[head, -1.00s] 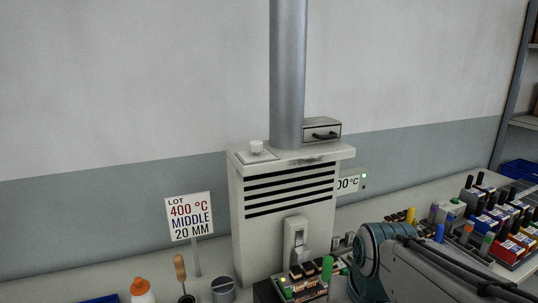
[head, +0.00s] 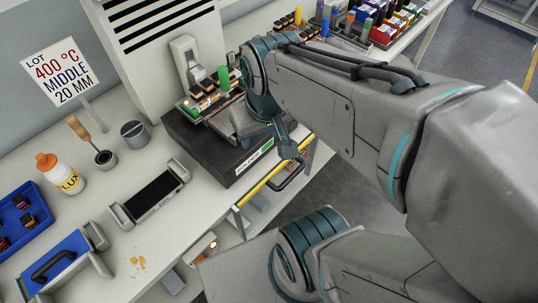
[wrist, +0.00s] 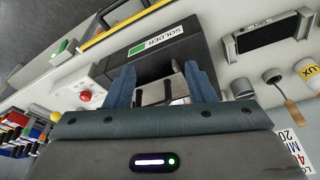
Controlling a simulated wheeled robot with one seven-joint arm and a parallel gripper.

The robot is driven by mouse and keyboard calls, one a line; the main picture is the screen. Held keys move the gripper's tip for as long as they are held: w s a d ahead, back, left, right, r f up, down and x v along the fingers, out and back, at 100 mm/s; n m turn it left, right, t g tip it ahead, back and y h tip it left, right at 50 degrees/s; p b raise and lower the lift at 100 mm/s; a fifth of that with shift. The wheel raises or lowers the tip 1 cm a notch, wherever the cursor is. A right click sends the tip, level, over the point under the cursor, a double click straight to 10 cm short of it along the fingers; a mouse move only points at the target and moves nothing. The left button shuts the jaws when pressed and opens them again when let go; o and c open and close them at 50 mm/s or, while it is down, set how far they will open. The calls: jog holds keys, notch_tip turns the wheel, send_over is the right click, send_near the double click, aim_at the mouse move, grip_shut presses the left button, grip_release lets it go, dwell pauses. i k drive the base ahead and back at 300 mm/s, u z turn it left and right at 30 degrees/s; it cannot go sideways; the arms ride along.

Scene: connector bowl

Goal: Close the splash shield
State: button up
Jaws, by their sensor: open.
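My gripper (wrist: 160,70) has its two blue fingers apart, with a pale metallic part between them at the black solder box (wrist: 185,40). I cannot tell whether they touch it. In the head view my gripper (head: 283,140) is low over the right side of the solder box (head: 205,150), partly hidden by my arm. A yellow-edged panel (head: 268,180) with a black handle (head: 291,177) shows at the bench's front edge, right of the box. It may be the splash shield, but I cannot be sure. Its yellow edge also shows in the wrist view (wrist: 125,14).
A black-topped tray (head: 152,197), flux bottle (head: 62,175), brush pot (head: 104,158) and metal cup (head: 134,133) stand left of the box. A blue tray (head: 28,215) is farther left. A red button (wrist: 86,96) shows in the wrist view. Connector bins (head: 395,22) stand behind.

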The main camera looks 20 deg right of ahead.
aim_at(267, 180)
jog(key=z, duration=0.25)
jog(key=k, duration=0.9)
jog(key=u, duration=0.35)
